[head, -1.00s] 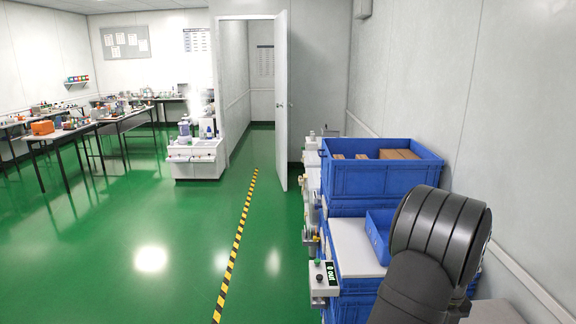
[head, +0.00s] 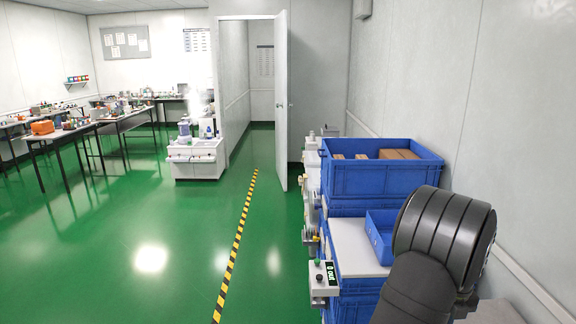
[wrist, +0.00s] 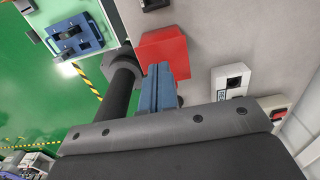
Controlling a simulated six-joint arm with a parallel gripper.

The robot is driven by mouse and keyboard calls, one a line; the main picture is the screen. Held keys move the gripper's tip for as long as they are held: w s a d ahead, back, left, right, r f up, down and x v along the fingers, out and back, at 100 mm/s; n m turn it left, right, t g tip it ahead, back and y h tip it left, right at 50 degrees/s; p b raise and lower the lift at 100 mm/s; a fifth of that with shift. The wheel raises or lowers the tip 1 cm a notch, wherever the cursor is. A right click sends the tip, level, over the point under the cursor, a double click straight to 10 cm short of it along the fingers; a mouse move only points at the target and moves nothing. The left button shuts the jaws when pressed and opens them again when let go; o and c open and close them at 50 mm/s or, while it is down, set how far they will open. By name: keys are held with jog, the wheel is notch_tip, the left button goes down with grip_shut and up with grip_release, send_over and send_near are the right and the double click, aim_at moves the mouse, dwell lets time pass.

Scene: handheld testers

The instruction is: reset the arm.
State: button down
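In the wrist view my gripper's blue fingers (wrist: 159,85) lie side by side with no clear gap, and nothing shows held between them. A red block-like thing (wrist: 163,50) shows just past the fingertips on a grey surface; whether they touch it I cannot tell. In the head view my dark arm (head: 445,235) rises at the lower right, and my gripper is out of sight there.
A blue crate (head: 362,180) with brown boxes and a smaller blue bin (head: 379,238) stand beside my arm, close to the right wall. In the wrist view a blue device (wrist: 75,37) and a small black-and-white device (wrist: 230,82) lie near the fingers. Green floor is open at left.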

jog(key=d, duration=0.1)
jog(key=d+r, duration=0.1)
jog(key=d, duration=0.1)
jog(key=shift+d+r, duration=0.15)
jog(key=shift+d, duration=0.55)
jog(key=shift+a, duration=0.15)
jog(key=shift+a, duration=0.3)
jog(key=a+f, duration=0.2)
jog(key=a, duration=0.1)
jog(key=a+f, duration=0.1)
jog(key=a, duration=0.1)
notch_tip(320, 180, up, 7)
jog(key=shift+f, duration=2.4)
